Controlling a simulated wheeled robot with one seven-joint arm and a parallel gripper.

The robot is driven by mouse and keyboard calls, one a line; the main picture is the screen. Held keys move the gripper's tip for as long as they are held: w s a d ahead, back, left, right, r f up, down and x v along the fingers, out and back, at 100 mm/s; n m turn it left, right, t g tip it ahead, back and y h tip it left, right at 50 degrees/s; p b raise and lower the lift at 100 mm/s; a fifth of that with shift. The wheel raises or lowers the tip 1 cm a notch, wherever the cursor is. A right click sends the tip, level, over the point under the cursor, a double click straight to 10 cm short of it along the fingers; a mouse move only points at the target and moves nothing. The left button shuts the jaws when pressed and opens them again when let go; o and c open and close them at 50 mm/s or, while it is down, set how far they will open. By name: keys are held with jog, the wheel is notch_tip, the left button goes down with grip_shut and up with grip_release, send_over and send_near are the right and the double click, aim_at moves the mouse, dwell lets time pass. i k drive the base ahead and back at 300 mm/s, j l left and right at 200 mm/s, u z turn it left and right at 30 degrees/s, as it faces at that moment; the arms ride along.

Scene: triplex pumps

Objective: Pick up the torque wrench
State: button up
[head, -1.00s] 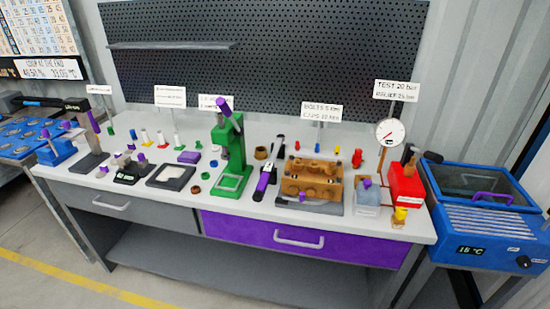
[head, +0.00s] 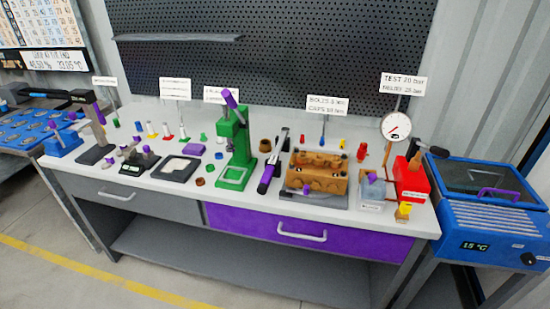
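A long black tool with a purple grip, which looks like the torque wrench (head: 268,176), lies on the white bench top. It lies between the green press (head: 238,150) and the bronze pump block (head: 318,171). Its purple grip end points to the front edge and its dark end to the back. Nothing visibly covers it. My gripper is not in view.
The workbench (head: 130,179) has a purple drawer (head: 300,231) in front. A red hand pump (head: 411,178) with a gauge (head: 396,126) stands at right, beside a blue heater box (head: 490,215). Small parts stand left of the press. The floor in front is clear.

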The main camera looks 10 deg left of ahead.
aim_at(273, 164)
jog(key=i+j, duration=0.15)
jog(key=j, duration=0.2)
jog(key=i+j, duration=0.15)
jog(key=j, duration=0.2)
jog(key=i+j, duration=0.15)
jog(key=j, duration=0.2)
jog(key=i+j, duration=0.15)
jog(key=j, duration=0.2)
jog(key=i+j, duration=0.15)
jog(key=j, duration=0.2)
